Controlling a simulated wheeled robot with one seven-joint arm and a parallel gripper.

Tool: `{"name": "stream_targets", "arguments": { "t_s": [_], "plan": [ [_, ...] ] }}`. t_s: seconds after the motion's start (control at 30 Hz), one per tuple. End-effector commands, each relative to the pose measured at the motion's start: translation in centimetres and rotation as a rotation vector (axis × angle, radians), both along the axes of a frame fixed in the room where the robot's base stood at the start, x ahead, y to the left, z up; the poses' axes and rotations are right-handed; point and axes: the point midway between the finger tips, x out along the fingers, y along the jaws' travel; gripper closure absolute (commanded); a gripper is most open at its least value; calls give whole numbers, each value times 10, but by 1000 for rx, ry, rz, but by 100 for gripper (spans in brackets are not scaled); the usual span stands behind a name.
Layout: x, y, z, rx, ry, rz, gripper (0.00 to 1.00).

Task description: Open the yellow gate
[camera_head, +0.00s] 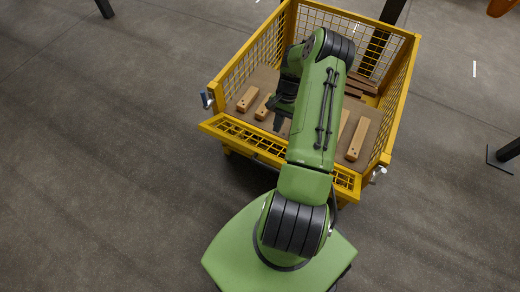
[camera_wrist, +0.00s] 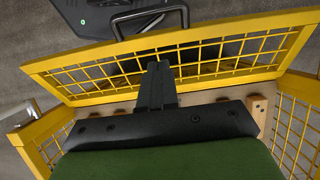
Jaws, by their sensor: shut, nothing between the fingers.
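The yellow gate (camera_head: 214,127) is the mesh front panel of a yellow cage crate (camera_head: 232,75). It leans outward from the crate toward my base, its top rail away from the corner posts. My arm hides its middle in the head view. In the wrist view the gate (camera_wrist: 90,56) spans the picture, seen from its inner side. My gripper (camera_head: 278,124) points down inside the crate, behind the gate. In the wrist view its shut fingers (camera_wrist: 158,70) overlap the mesh; I cannot tell whether they touch it. A latch (camera_head: 207,100) shows at the left post, another (camera_head: 378,174) at the right.
Several wooden blocks (camera_head: 358,138) lie on the crate's brown floor. Darker brown boards (camera_head: 362,84) lie at the back right. Mesh side walls bound the space around my gripper. Grey floor (camera_head: 100,150) left of the crate is clear. A dark post foot (camera_head: 508,150) stands at right.

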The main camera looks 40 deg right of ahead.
Motion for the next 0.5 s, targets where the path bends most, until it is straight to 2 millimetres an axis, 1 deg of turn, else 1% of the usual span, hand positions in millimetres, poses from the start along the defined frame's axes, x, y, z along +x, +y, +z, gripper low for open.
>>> {"name": "stream_targets", "arguments": {
  "t_s": [0.07, 0.17, 0.5],
  "plan": [
    [-1, 2, -7, 5, -1, 7, 100],
    [-4, 8, -23, 5, 0, 6, 100],
    [-12, 35, -94, 3, 0, 6, 100]
  ]
}}
